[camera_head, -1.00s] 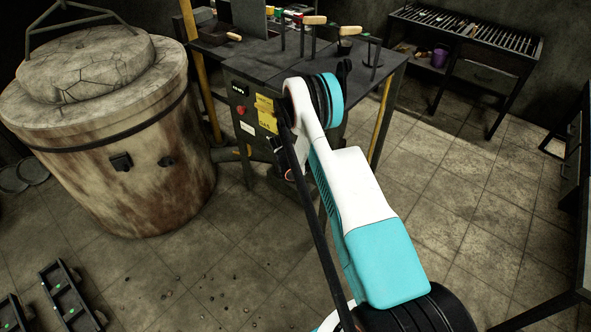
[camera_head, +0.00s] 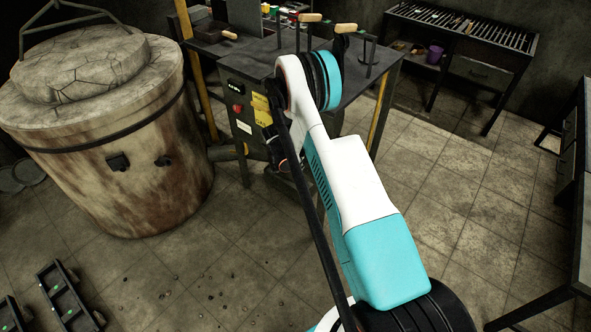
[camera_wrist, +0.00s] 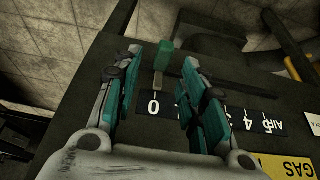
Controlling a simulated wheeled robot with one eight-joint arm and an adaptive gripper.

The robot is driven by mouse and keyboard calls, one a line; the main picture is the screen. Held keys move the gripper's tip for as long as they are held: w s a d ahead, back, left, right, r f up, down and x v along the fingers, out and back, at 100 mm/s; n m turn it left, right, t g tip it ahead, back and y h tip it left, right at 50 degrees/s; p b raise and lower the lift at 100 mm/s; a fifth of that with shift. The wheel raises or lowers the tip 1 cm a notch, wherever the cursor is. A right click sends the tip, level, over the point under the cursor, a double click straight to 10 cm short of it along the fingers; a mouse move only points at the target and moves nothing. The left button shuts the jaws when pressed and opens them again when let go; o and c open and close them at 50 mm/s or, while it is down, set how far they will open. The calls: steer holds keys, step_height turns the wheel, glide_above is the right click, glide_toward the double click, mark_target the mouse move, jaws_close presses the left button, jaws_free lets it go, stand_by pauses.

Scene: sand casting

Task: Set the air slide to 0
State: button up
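The air slide's green handle (camera_wrist: 162,57) stands at the left end of its dark slot, just above the 0 mark, in the wrist view. The white-on-black scale (camera_wrist: 222,119) runs right from 0 to 5, with the word AIR beyond. My gripper (camera_wrist: 163,62) is open, with one finger on each side of the handle. Gaps show on both sides; contact cannot be told. The right finger covers the low middle of the scale.
A yellow GAS label (camera_wrist: 288,167) lies below the air scale. The box stands under a dark workbench (camera_head: 362,80) with wooden-handled tools on top. A large stained furnace (camera_head: 120,165) stands to the left. Tiled floor is open to the right.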

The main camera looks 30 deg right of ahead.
steer(key=v, duration=0.6)
steer(key=shift+a+r, duration=0.2)
steer(key=shift+r, duration=0.15)
steer(key=shift+s, duration=0.1)
steer(key=s+a+r+n+t+y, duration=0.1)
steer(key=s+a+r+n, duration=0.2)
steer(key=r, duration=0.7)
steer(key=s+a+r+n+t, duration=0.1)
steer(key=s+a+r+n, duration=0.2)
steer(key=r, duration=0.7)
steer(key=s+a+r+n+t+y, duration=0.1)
steer(key=s+a+r, duration=0.3)
steer(key=r, duration=0.6)
steer(key=s+a+r+n+t, duration=0.1)
steer(key=s+a+r+n, duration=0.1)
steer(key=s, duration=0.6)
steer(key=s+a+r+n+y, duration=0.1)
steer(key=s+a+r+n, duration=0.1)
steer(key=s+a, duration=0.3)
steer(key=s+a+r+n+t+y, duration=0.1)
steer(key=s+a+r+n, duration=0.2)
steer(key=s, duration=0.7)
steer(key=shift+s+a+r+t, duration=0.3)
steer(key=shift+a+r, duration=0.1)
steer(key=shift+a, duration=0.05)
